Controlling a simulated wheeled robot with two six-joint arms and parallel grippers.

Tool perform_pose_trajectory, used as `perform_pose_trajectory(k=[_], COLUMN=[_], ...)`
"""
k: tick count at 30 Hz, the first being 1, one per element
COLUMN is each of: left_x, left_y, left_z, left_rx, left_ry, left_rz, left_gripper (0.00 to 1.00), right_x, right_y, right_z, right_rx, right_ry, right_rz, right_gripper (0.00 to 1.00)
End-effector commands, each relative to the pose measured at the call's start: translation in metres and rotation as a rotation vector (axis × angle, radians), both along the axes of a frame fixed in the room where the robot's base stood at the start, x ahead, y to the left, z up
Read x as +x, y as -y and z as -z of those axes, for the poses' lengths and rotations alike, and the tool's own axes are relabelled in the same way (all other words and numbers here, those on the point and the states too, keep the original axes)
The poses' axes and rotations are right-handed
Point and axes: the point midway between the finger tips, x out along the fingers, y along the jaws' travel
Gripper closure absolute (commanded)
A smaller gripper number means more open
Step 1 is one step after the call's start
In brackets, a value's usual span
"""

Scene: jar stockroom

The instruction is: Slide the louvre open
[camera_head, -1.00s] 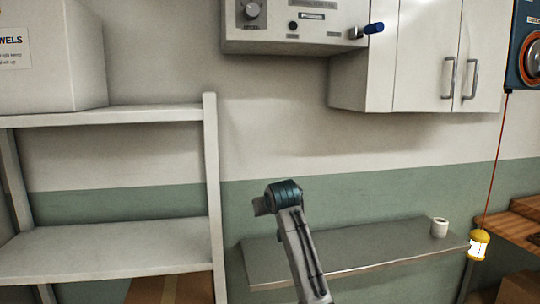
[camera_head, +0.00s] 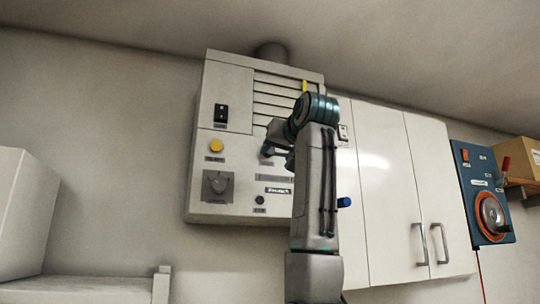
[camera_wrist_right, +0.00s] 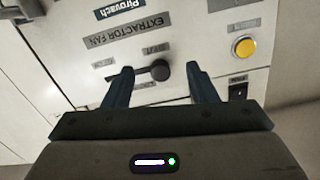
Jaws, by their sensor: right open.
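The louvre (camera_head: 278,97) is a set of horizontal slats in the upper right of a pale extractor fan panel (camera_head: 240,212). A yellow tab (camera_head: 305,87) stands at its upper right edge. My right gripper (camera_head: 269,148) is in front of the panel, below the slats, and my arm hides part of the panel. In the right wrist view, where lettering appears upside down, my right gripper (camera_wrist_right: 160,68) is open, its fingers on either side of a dark knob (camera_wrist_right: 158,71). I cannot tell whether they touch it. The louvre cannot be made out there. My left gripper is not in view.
A white cabinet (camera_head: 385,190) adjoins on the right, then a blue box with a round dial (camera_head: 479,180). A white box (camera_head: 22,205) stands at left.

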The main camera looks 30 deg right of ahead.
Motion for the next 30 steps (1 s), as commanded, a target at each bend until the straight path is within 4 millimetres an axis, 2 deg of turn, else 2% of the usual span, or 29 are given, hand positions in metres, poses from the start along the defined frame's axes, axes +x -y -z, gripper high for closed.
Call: perform_pose_trajectory(k=[1, 3, 8, 11, 22, 30], left_x=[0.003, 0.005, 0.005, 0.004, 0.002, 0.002], left_y=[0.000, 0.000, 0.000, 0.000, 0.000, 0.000], left_z=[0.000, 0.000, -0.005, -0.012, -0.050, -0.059], left_rx=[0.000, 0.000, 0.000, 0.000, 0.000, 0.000], left_ry=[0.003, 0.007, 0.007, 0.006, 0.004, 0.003], left_rz=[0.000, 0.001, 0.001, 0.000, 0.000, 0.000], left_gripper=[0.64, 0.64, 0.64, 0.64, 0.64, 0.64], right_x=[-0.014, -0.027, -0.030, -0.018, 0.048, 0.069], right_y=[0.001, 0.003, 0.005, 0.008, 0.024, 0.028], right_z=[-0.015, -0.027, -0.038, -0.039, -0.039, -0.036], right_rx=[0.005, 0.010, 0.013, 0.014, 0.012, 0.012], right_ry=[0.018, 0.033, 0.041, 0.038, 0.038, 0.042], right_rz=[0.000, 0.000, 0.000, 0.001, 0.001, 0.000], right_gripper=[0.48, 0.48, 0.48, 0.48, 0.48, 0.48])
